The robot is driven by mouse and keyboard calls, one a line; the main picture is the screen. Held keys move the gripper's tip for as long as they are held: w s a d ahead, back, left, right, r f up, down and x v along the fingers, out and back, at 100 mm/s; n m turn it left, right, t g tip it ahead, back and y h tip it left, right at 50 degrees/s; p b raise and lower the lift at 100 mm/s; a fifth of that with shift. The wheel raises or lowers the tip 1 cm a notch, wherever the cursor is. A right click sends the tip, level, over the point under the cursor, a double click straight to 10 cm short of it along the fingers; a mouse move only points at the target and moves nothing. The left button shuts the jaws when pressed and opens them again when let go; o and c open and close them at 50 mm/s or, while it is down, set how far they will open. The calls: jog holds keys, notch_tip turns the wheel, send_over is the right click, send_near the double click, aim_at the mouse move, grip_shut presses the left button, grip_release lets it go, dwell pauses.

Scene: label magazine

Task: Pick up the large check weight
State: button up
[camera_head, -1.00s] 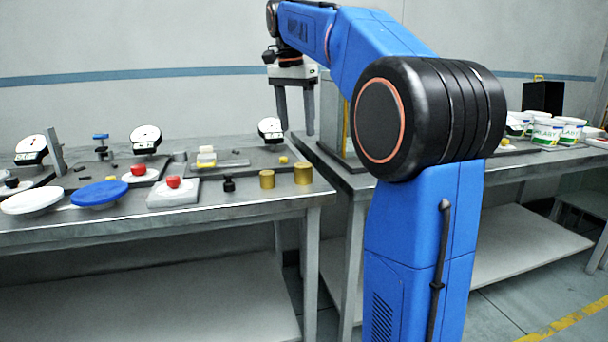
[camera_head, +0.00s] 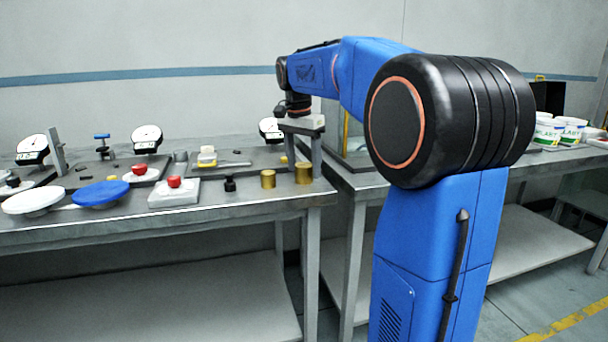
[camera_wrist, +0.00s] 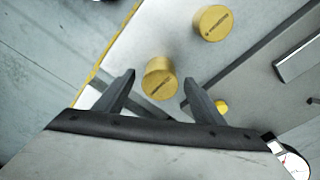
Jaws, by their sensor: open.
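The large check weight is a brass cylinder (camera_head: 304,174) standing upright near the right end of the left bench. It also shows in the wrist view (camera_wrist: 160,80), with dark marking on its top. My gripper (camera_head: 303,170) points down over it, open, with one finger on each side. In the wrist view the fingertips (camera_wrist: 158,78) flank the weight, with a gap on both sides. A smaller brass weight (camera_head: 268,179) stands to its left; in the wrist view it is farther up (camera_wrist: 212,22), outside the fingers.
A small black weight (camera_head: 229,184) and a white block with a red knob (camera_head: 174,190) stand farther left. A dark plate with a dial gauge (camera_head: 270,129) lies behind the weights. The bench's front edge (camera_head: 200,221) is close, and a second bench (camera_head: 362,180) adjoins on the right.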

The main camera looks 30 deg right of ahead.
jog(key=shift+f, duration=0.5)
grip_shut()
jog(key=shift+r, duration=0.1)
